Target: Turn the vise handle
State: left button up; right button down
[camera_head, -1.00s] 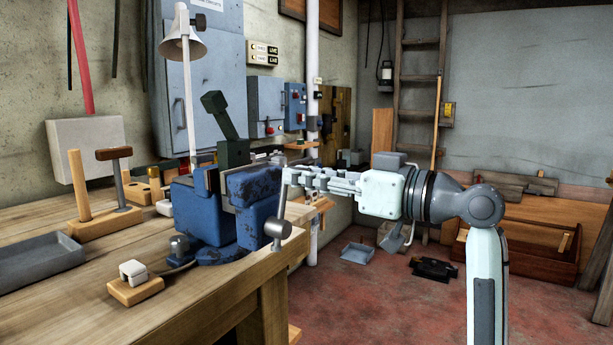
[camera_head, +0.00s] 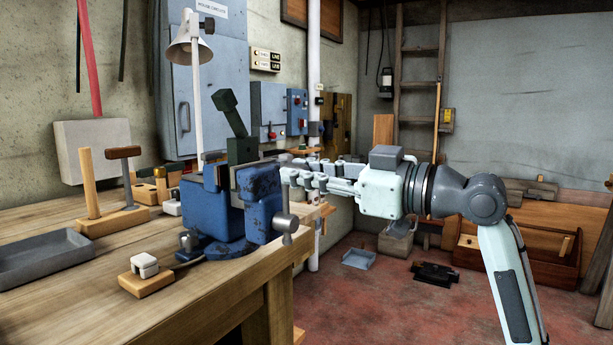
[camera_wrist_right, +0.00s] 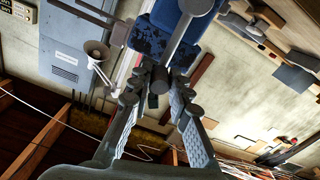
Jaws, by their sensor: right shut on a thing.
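The blue vise (camera_head: 212,205) is mounted at the right end of the workbench, its front jaw (camera_head: 262,187) facing my right arm. The grey vise handle (camera_head: 286,222) is a bar with a thick knob at its lower end, now nearly upright. My right gripper (camera_head: 287,170) comes in from the right, shut on the upper part of the handle. In the right wrist view, the handle (camera_wrist_right: 188,30) runs down from the top to between the fingertips (camera_wrist_right: 161,78), with the blue vise (camera_wrist_right: 150,42) behind it. My left gripper is out of view.
The wooden workbench (camera_head: 70,305) holds a grey tray (camera_head: 45,258), a wooden block with upright handles (camera_head: 112,222) and a small switch block (camera_head: 146,283) near the vise. A desk lamp (camera_head: 190,48) stands behind.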

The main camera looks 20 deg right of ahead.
jog(key=shift+a, duration=0.15)
jog(key=c, duration=1.4)
grip_release()
jog(key=shift+s+d, duration=0.1)
jog(key=shift+d, duration=0.1)
jog(key=v, duration=1.1)
jog(key=shift+s+d, duration=0.2)
jog(key=shift+s, duration=0.15)
jog(key=shift+f, duration=0.1)
